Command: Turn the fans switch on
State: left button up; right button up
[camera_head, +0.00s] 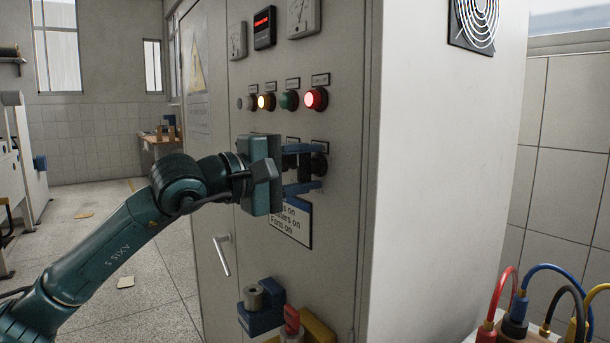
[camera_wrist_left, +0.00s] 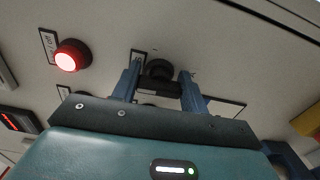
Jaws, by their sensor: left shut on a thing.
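A grey control cabinet (camera_head: 345,225) fills the middle of the head view. A black rotary switch (camera_head: 319,164) sits on its front below the red lamp, with a small label plate above it too small to read. My left gripper (camera_head: 319,167) is at this switch, its blue fingers above and below it, shut on it. In the left wrist view the black switch (camera_wrist_left: 159,69) lies between the two fingertips. A second black switch (camera_head: 290,161) is partly hidden behind the fingers. My right gripper is not in view.
A lit red lamp (camera_head: 315,99), a green one (camera_head: 289,100) and a lit amber one (camera_head: 266,102) sit above the switches. A door handle (camera_head: 222,255) and a blue block (camera_head: 262,318) are below. Coloured cables (camera_head: 545,290) stand at the lower right.

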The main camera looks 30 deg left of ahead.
pick_arm(q)
jog(key=m, duration=0.3)
jog(key=shift+f+m+b, duration=0.1)
jog(key=shift+m+b, duration=0.2)
jog(key=shift+m, duration=0.1)
jog(key=m, duration=0.4)
jog(key=shift+f+m, duration=0.1)
jog(key=shift+m, duration=0.6)
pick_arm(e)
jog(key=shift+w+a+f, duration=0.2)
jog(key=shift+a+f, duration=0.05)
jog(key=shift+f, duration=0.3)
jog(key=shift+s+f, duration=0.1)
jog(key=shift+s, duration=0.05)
pick_arm(q)
jog(key=o, duration=1)
jog(key=shift+a, duration=0.1)
